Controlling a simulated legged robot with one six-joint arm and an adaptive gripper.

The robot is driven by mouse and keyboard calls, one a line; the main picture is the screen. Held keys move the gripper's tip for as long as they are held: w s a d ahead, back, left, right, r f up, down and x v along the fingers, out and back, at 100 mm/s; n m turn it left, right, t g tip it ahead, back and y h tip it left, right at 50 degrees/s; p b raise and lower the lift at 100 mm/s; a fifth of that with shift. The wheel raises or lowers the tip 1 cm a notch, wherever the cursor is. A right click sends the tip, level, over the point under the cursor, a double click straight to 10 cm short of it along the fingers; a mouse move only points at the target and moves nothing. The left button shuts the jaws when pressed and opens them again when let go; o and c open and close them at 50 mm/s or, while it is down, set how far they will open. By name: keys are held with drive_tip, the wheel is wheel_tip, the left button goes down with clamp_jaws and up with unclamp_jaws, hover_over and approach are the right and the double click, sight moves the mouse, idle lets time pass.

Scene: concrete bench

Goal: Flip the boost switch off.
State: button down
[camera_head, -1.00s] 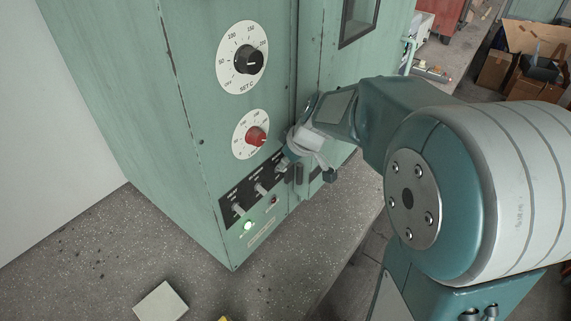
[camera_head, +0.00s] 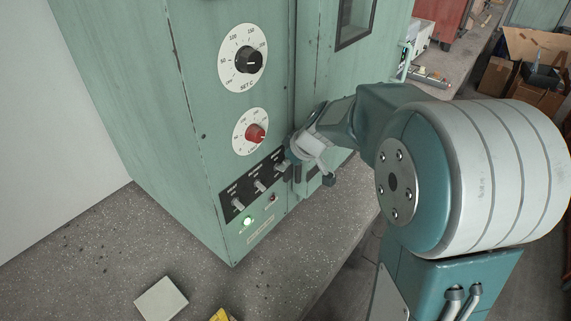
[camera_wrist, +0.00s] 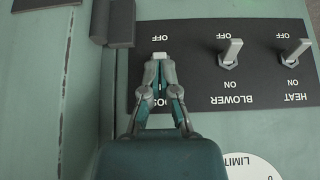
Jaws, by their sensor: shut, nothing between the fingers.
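The black switch panel (camera_wrist: 262,95) is upside down in the wrist view, with OFF above and ON below each switch. My gripper (camera_wrist: 163,68) is shut and empty, its fingertips at the boost switch (camera_wrist: 159,56). Only the pale tip of that switch shows just beyond the fingers. They also cover much of its label, so I cannot tell its position or whether they touch it. The blower switch (camera_wrist: 231,52) and heat switch (camera_wrist: 296,52) stand to the right, clear of my gripper. In the head view my gripper (camera_head: 292,155) is at the panel's right end.
The green cabinet (camera_head: 150,90) carries a black-knob dial (camera_head: 243,60) and a red-knob dial (camera_head: 255,132) above the panel. A green lamp (camera_head: 247,221) glows below. Dark door hardware (camera_wrist: 120,22) is close beside my fingers. A pale block (camera_head: 161,300) lies on the bench.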

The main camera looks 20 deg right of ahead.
drive_tip(key=shift+s+d+f, duration=0.2)
drive_tip(key=shift+f, duration=0.25)
drive_tip(key=shift+r, duration=0.2)
drive_tip(key=shift+r, duration=0.7)
